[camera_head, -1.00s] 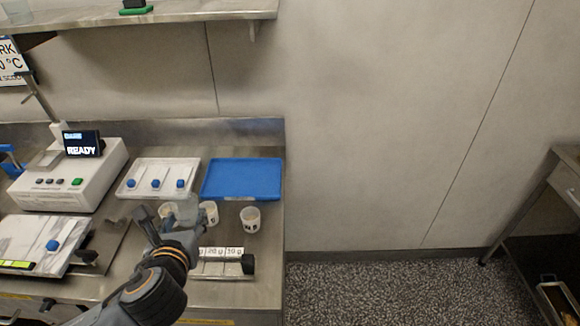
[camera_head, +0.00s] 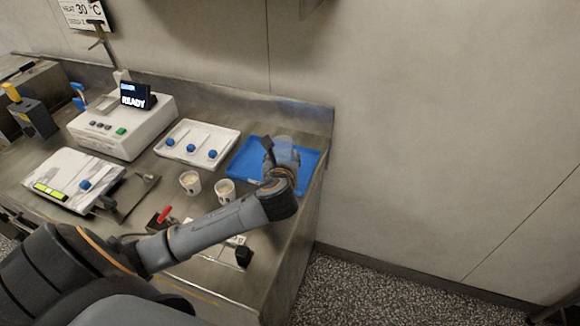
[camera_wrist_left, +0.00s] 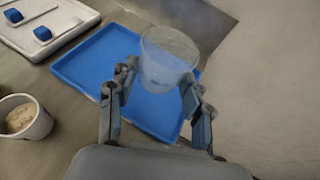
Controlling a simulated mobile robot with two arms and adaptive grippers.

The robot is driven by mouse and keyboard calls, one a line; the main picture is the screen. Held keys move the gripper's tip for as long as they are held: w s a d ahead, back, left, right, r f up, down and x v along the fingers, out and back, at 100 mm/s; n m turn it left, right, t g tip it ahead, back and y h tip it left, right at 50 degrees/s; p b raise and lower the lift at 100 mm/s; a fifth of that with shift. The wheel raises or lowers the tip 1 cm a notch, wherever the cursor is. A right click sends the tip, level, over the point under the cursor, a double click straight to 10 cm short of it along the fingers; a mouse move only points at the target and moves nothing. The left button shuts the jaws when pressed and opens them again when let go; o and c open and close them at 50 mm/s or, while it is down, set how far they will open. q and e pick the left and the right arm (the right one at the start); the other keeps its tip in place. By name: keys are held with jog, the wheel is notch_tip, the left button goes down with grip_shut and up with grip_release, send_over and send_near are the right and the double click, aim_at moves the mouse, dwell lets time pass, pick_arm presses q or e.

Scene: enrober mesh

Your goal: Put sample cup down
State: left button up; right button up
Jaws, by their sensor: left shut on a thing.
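My left gripper (camera_head: 275,160) is shut on a clear, translucent sample cup (camera_head: 288,152). The cup is over the blue tray (camera_head: 243,158) at the back right of the steel counter. In the left wrist view the cup (camera_wrist_left: 168,55) looks upright between the two fingers (camera_wrist_left: 158,92), with the blue tray (camera_wrist_left: 88,66) behind and below it. I cannot tell whether its base touches the tray. The gripper and cup hide part of the tray; the rest of it looks empty. My right gripper is not in view.
Two white cups, one (camera_head: 190,182) left of the other (camera_head: 225,189), stand in front of the trays. A white tray with blue-handled tools (camera_head: 197,146) lies left of the blue tray. A white instrument (camera_head: 122,128) reads READY. The counter's right edge is close by.

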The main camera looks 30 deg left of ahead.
pick_arm(q)
jog(key=w+f, duration=0.1)
jog(key=f, duration=0.1)
jog(key=w+f, duration=0.2)
jog(key=shift+w+a+f, duration=0.15)
jog(key=shift+w+a, duration=0.05)
jog(key=shift+w, duration=0.05)
jog(key=shift+w+a+f, duration=0.1)
jog(key=shift+w+f, duration=0.2)
jog(key=shift+f, duration=0.15)
jog(key=f, duration=0.3)
jog(key=shift+w+f, duration=0.25)
jog(key=shift+f, duration=0.05)
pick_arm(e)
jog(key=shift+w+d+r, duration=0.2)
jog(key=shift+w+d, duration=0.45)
pick_arm(q)
jog(key=shift+f, duration=0.15)
jog(key=o, duration=1.2)
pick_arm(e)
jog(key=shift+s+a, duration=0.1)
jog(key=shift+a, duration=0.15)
